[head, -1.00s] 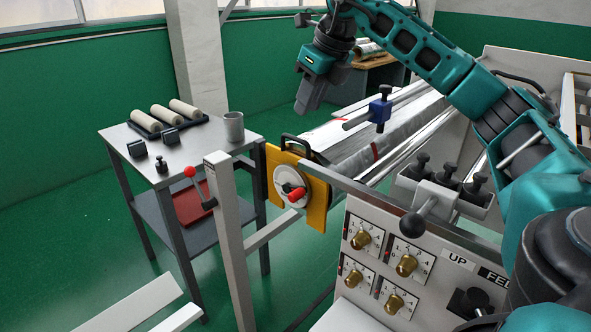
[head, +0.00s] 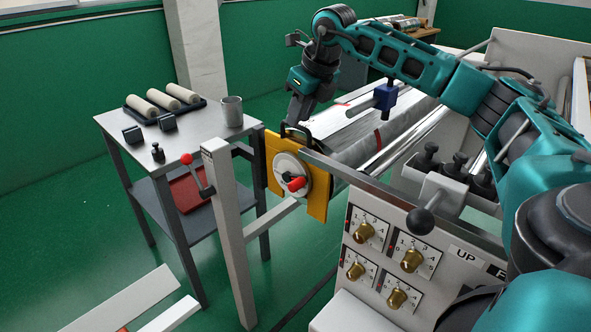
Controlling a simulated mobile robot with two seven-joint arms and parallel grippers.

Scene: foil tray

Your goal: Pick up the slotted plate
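The slotted plate is most likely the yellow plate (head: 275,170), upright at the near end of the foil roll (head: 365,137). A black handle (head: 285,132) stands on its top edge. A pale round disc with a red knob (head: 296,184) sits in front of its middle. My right gripper (head: 298,118) points down at the handle, its fingertips at or just above it. I cannot tell whether they touch it, or whether the fingers are open or shut. My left gripper is not in view.
A side table (head: 199,140) at left holds cream rollers (head: 160,100), a grey cup (head: 231,112) and small dark blocks. A post (head: 228,215) with a red-knobbed lever stands before it. A control panel (head: 383,240) with brass knobs is at lower right.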

